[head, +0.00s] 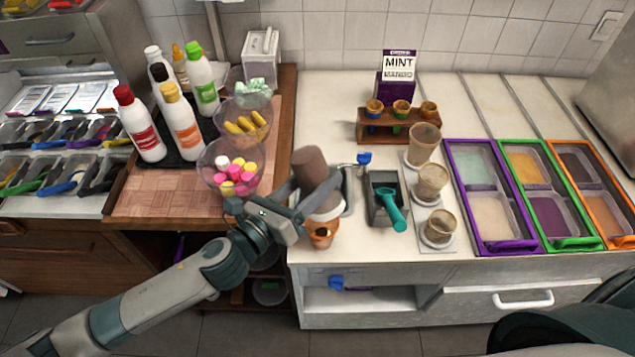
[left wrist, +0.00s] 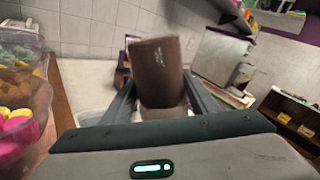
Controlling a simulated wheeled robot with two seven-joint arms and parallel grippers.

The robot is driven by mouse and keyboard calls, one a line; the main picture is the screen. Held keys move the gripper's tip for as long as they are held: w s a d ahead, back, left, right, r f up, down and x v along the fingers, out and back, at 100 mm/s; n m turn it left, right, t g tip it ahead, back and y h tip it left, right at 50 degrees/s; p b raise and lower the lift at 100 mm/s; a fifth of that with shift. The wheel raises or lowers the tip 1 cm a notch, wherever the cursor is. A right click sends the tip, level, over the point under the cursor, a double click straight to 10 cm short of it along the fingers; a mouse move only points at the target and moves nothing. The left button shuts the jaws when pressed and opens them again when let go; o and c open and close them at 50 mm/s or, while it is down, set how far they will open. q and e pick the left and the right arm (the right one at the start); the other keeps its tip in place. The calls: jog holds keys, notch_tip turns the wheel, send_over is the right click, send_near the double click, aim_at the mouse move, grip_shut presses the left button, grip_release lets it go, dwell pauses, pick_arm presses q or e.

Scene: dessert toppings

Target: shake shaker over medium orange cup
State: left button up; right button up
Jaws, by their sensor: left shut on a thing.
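My left gripper (head: 318,190) is shut on the shaker, a brown cylinder (head: 309,166). In the left wrist view the shaker (left wrist: 157,72) stands between the two fingers (left wrist: 160,105), brown part up with a paler part below. In the head view the shaker leans a little. An orange cup (head: 321,236) with a dark mark is just below the gripper, near the counter's front edge. A pale part shows between them; I cannot tell whether it belongs to cup or shaker. The gripper partly hides the cup. My right gripper is out of view.
Clear bowls of candies (head: 232,170) stand left of the gripper, with sauce bottles (head: 182,125) behind. A dark tub with a teal scoop (head: 393,212) and several tan cups (head: 432,182) are to the right. Framed topping bins (head: 480,240) lie farther right. The back counter is mostly clear.

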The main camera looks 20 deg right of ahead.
aim_at(312, 158)
pick_arm(q)
jog(key=shift+r+p, duration=2.15)
jog(key=shift+r, duration=0.25)
jog(key=shift+r+p, duration=0.5)
jog(key=shift+r, duration=0.75)
notch_tip(312, 158, down, 8)
jog(key=b, duration=0.5)
jog(key=shift+b, duration=0.35)
jog(key=shift+r, duration=0.15)
